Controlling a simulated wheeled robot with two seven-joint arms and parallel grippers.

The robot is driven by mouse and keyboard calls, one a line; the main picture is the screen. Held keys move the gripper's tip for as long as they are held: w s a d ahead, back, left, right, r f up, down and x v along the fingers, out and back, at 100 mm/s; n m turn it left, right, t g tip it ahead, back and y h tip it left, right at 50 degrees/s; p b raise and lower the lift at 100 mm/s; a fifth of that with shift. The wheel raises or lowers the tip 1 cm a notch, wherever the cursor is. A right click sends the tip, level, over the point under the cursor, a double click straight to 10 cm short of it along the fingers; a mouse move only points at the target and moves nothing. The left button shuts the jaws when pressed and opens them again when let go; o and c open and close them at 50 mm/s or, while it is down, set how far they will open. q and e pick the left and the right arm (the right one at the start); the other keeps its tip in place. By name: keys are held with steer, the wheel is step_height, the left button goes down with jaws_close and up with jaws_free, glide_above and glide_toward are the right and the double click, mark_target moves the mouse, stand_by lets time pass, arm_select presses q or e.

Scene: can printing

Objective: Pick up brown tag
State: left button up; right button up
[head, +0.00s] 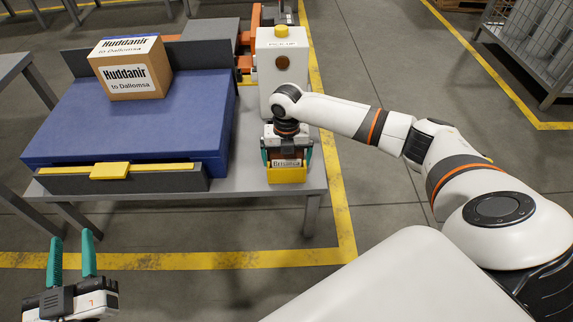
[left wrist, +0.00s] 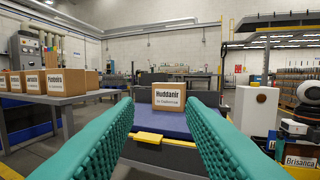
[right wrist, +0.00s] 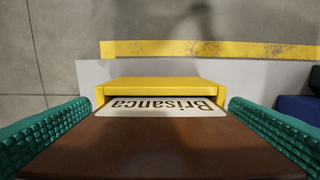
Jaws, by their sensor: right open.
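The brown tag (right wrist: 160,145) has a white label reading "Brisanca". It sits in a yellow holder (head: 287,176) at the right end of the grey table, and its label (head: 288,163) also shows in the head view. My right gripper (head: 287,155) points down over the holder. Its teal fingers are open, one on each side of the tag; I cannot tell whether they touch it. My left gripper (head: 72,240) is open and empty, low at the left in front of the table.
A cardboard box (head: 132,68) labelled "Huddanir to Dallomsa" stands on the blue platform (head: 120,125). A white printer unit (head: 282,50) with a yellow button stands behind the holder. In the left wrist view, more boxes (left wrist: 65,86) stand on a table at the left.

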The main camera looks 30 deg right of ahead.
steer(key=c, duration=0.9)
steer(key=shift+r, duration=0.2)
